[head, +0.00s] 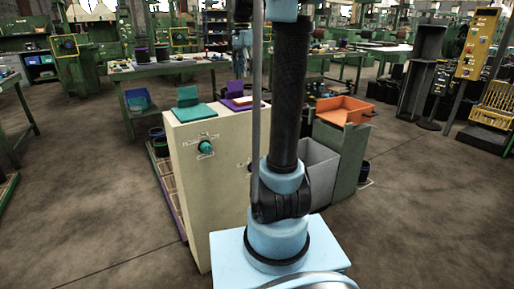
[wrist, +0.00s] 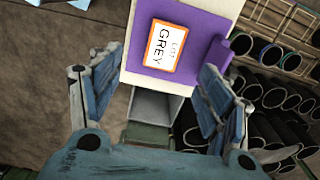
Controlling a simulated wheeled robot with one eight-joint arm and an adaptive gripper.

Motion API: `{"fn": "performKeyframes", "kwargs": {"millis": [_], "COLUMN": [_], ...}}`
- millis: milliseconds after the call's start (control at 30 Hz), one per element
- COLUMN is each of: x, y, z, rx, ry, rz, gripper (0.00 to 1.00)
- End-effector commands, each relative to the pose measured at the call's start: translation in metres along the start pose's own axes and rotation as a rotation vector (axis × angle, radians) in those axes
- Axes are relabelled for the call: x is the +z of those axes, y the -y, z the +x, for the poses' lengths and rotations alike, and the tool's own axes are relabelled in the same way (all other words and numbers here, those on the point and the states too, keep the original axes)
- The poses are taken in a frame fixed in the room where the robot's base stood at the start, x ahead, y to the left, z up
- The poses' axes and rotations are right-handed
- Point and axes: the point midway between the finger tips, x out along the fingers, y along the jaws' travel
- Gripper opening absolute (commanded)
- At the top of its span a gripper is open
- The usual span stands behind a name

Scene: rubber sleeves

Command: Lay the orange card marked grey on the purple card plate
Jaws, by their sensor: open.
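The orange-bordered card (wrist: 166,46), printed "LOT GREY", lies flat on the purple card plate (wrist: 205,22) in the wrist view, within the plate's edges. The purple plate also shows in the head view (head: 234,89), on top of the cream cabinet and partly hidden behind my arm. My gripper (wrist: 158,72) is open, with one finger on each side of the plate in the picture. Nothing is between its fingers, and it appears apart from the card. In the head view, part of my gripper shows above the plate beside the arm.
A teal plate (head: 194,113) with an upright back sits on the left of the cabinet top (head: 208,127). An orange tray (head: 343,110) stands on a stand at right. Several dark sleeves (wrist: 270,95) are racked beside the cabinet.

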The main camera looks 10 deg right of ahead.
Motion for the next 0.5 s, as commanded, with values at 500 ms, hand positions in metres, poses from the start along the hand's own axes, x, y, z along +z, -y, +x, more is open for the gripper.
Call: {"fn": "performKeyframes", "kwargs": {"millis": [500], "x": [0.052], "y": [-0.143], "z": [0.08], "rx": [-0.063], "ry": [-0.044], "rz": [-0.49], "gripper": [0.71]}}
